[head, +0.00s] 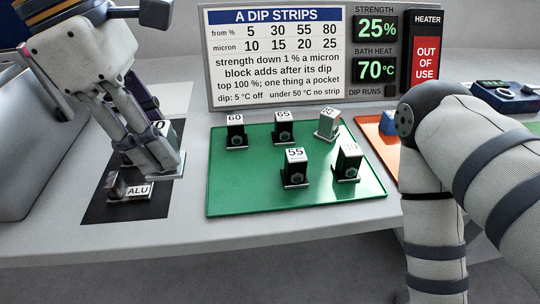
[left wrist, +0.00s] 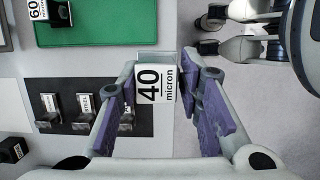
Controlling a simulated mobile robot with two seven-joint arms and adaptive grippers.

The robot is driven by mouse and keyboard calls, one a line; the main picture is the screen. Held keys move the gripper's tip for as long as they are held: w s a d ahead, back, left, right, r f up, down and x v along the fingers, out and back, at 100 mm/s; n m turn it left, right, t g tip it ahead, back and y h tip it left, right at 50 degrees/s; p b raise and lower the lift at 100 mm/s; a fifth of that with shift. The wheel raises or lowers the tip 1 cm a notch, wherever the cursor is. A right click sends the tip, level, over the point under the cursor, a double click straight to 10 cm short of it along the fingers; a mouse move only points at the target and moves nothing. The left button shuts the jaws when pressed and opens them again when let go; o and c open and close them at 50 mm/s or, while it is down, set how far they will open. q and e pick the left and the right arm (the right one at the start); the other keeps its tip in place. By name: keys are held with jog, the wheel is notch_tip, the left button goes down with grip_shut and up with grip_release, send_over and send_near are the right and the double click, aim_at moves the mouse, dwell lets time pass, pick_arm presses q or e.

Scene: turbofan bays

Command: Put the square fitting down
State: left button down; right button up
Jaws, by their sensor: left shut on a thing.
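My left gripper (head: 155,165) is shut on a white-faced block labelled "40 micron" (left wrist: 152,84). The label faces the wrist camera, between the two purple-padded fingers. A pale plate edge shows beyond the block. I cannot tell from its outline whether it is the square fitting. In the head view the gripper hangs over the black mat (head: 98,208), beside a piece labelled ALU (head: 139,191). The fingers hide most of the held block there, and I cannot tell whether it touches anything. My right arm shows at the right, but its gripper is out of view.
A green mat (head: 230,200) holds several labelled dark blocks, among them 55 (head: 295,168), 60 (head: 236,131) and 65 (head: 283,128). A sign (head: 275,60) stands behind. An orange mat (head: 378,140) lies right. In the wrist view, small pieces (left wrist: 83,108) stand on the black mat.

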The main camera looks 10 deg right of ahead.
pick_arm(q)
jog(key=w+d+f, duration=0.2)
jog(key=f, duration=0.1)
jog(key=w+d+f+b, duration=0.1)
jog(key=w+d+f, duration=0.1)
jog(key=d, duration=0.1)
jog(key=w+d+f, duration=0.2)
jog(key=d+f, duration=0.1)
jog(key=shift+w+d+f, duration=0.25)
jog(key=shift+w+f, duration=0.05)
jog(key=shift+w, duration=0.05)
jog(key=x, duration=0.2)
jog(key=shift+w+a+f+b, duration=0.15)
jog(key=shift+f+b, duration=0.15)
jog(key=shift+f, duration=0.4)
pick_arm(e)
jog(key=s+f+g, duration=0.1)
jog(key=s+f, duration=0.1)
jog(key=shift+s+f, duration=0.3)
jog(key=shift+s, duration=0.05)
pick_arm(q)
jog(key=shift+f, duration=0.15)
jog(key=c, duration=1.1)
grip_release()
